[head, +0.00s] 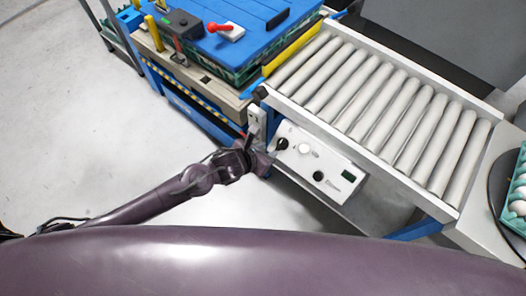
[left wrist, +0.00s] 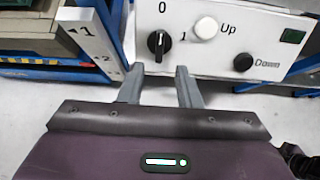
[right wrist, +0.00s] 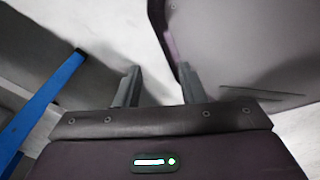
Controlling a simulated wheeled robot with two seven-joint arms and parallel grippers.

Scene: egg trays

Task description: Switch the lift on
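The lift's control panel (head: 319,165) is a white box on the side of the roller conveyor. In the left wrist view the panel (left wrist: 212,62) carries a black rotary switch (left wrist: 159,42) marked 0 and 1, a white Up button (left wrist: 206,28), a black Down button (left wrist: 243,62) and a dark green display (left wrist: 293,36). The switch's white pointer line points up toward the 0. My left gripper (left wrist: 160,72) is open and empty, its fingertips just below the switch in that view. My right gripper (right wrist: 158,73) is open and empty, away from the panel.
The roller conveyor (head: 484,142) runs behind the panel. A blue-topped stack (head: 233,45) with a red-handled tool (head: 226,30) stands at its left. A tray of eggs (head: 514,222) is at the right edge. The grey floor (head: 80,130) at left is clear.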

